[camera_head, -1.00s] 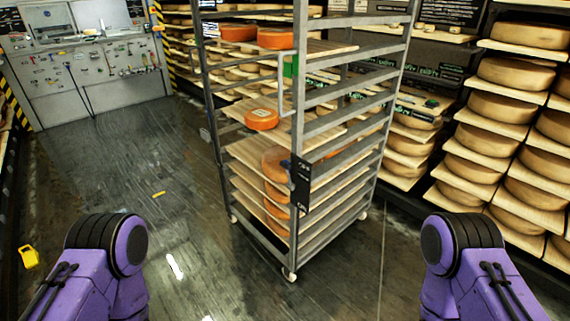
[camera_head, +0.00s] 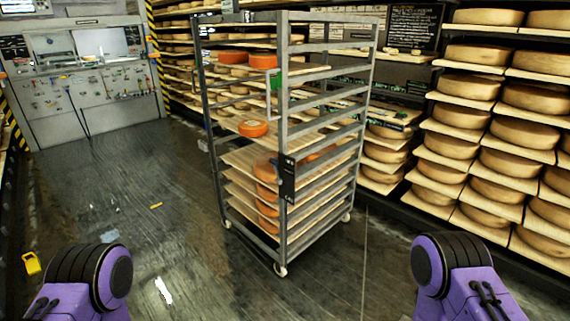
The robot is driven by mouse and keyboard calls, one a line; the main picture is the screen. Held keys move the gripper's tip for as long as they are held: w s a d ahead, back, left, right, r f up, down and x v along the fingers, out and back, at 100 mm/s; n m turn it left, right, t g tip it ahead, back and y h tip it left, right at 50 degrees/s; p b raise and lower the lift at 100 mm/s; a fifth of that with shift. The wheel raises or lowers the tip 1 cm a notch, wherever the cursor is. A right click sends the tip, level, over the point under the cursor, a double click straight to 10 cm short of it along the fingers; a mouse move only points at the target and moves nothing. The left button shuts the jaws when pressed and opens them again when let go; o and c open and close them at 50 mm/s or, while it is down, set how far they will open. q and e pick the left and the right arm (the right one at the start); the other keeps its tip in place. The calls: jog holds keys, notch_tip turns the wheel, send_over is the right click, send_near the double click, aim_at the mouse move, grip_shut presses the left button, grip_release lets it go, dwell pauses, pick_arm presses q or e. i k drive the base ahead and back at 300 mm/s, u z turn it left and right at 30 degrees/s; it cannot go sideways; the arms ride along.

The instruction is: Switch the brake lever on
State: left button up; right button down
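A tall grey metal rack (camera_head: 284,130) on small caster wheels stands in the middle, holding wooden boards with orange cheese wheels. A black plate (camera_head: 288,180) with white markings is fixed on its near corner post. A small dark blue piece at the plate's left edge may be the brake lever; it is too small to tell its position. A green piece (camera_head: 276,80) sits higher, by the rack's bent handle. Only purple links of my two arms show at the bottom left and bottom right, apart from the rack. Neither gripper is in view.
Shelves of pale cheese wheels (camera_head: 447,146) fill the right side. A grey console (camera_head: 95,100) with many controls stands at the back left. A yellow object (camera_head: 32,263) lies at the left edge. Floor in front and left of the rack is mostly clear.

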aim_at(279, 180)
jog(key=u, duration=0.3)
jog(key=i, duration=1.3)
jog(key=z, duration=0.15)
